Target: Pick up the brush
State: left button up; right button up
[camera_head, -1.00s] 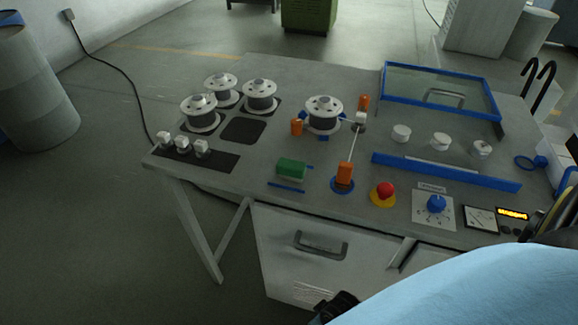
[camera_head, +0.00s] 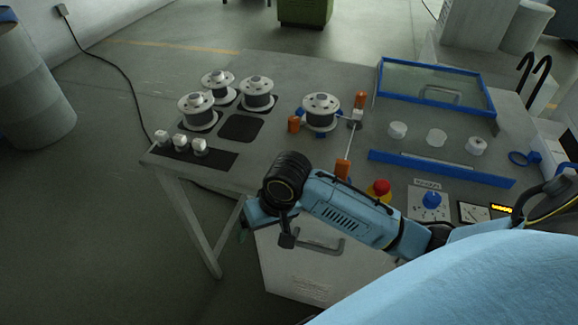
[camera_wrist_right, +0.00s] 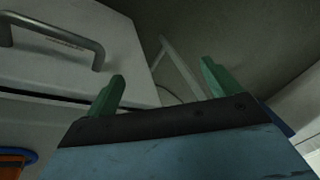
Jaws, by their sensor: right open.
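The brush cannot be made out now. A green block with a blue strip, possibly the brush, showed on the table's front part earlier, and my right arm now covers that spot in the head view. My right gripper (camera_head: 243,230) is at the table's front left edge, beside the cabinet under the table, partly hidden by its own wrist. In the right wrist view, its two green fingers stand wide apart with nothing between them, so the gripper (camera_wrist_right: 160,86) is open and empty. My left gripper is not in view.
Spools (camera_head: 257,94) stand at the back left, and three white knobs (camera_head: 181,143) sit on a black strip. An orange-handled piece (camera_head: 342,168) and a red button (camera_head: 380,188) are near my forearm. The cabinet handle also shows in the right wrist view (camera_wrist_right: 55,35).

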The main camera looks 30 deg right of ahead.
jog(key=w+d+r+m+g+h, duration=0.1)
jog(key=w+d+r+m, duration=0.4)
jog(key=r, duration=0.4)
jog(key=w+d+r+m+g+h, duration=0.1)
jog(key=w+d+r+m, duration=0.35)
jog(key=d+r, duration=0.35)
jog(key=shift+n, duration=0.25)
notch_tip(320, 180, down, 13)
jog(key=shift+w+a+r+b, duration=0.1)
jog(key=shift+b, duration=0.5)
jog(key=shift+c, duration=0.4)
jog(key=c, duration=1)
